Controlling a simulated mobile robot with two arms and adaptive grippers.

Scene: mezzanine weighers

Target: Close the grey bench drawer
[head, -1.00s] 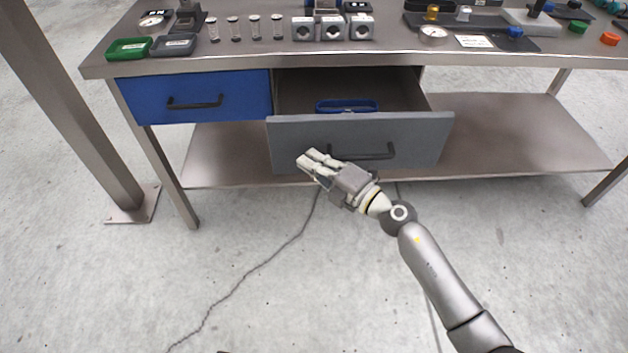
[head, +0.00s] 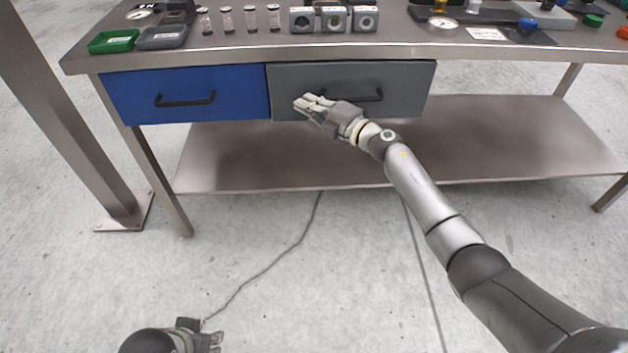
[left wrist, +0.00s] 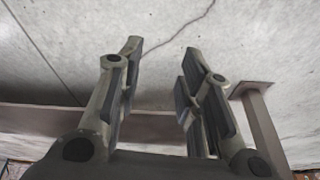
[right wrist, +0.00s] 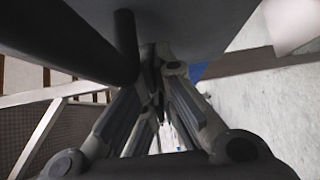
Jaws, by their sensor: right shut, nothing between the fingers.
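The grey bench drawer (head: 408,92) sits under the bench top with its front level with the blue drawer beside it. Its black handle (head: 370,97) is partly hidden by my right gripper. My right gripper (head: 301,102) is shut and empty, its fingers at the left part of the grey front; whether they touch it I cannot tell. In the right wrist view, the grey front (right wrist: 200,25) and dark handle bar (right wrist: 70,35) are close above the fingers (right wrist: 158,70). My left gripper (head: 217,342) is low at the bottom of the head view. In the left wrist view its fingers (left wrist: 165,65) are apart and empty.
The blue drawer (head: 140,88) is shut at the left. On the bench top (head: 250,48) stand a green tray (head: 112,42), a grey tray (head: 163,38), vials and several grey blocks. A lower shelf (head: 500,150) is bare. A steel post (head: 75,120) stands at the left.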

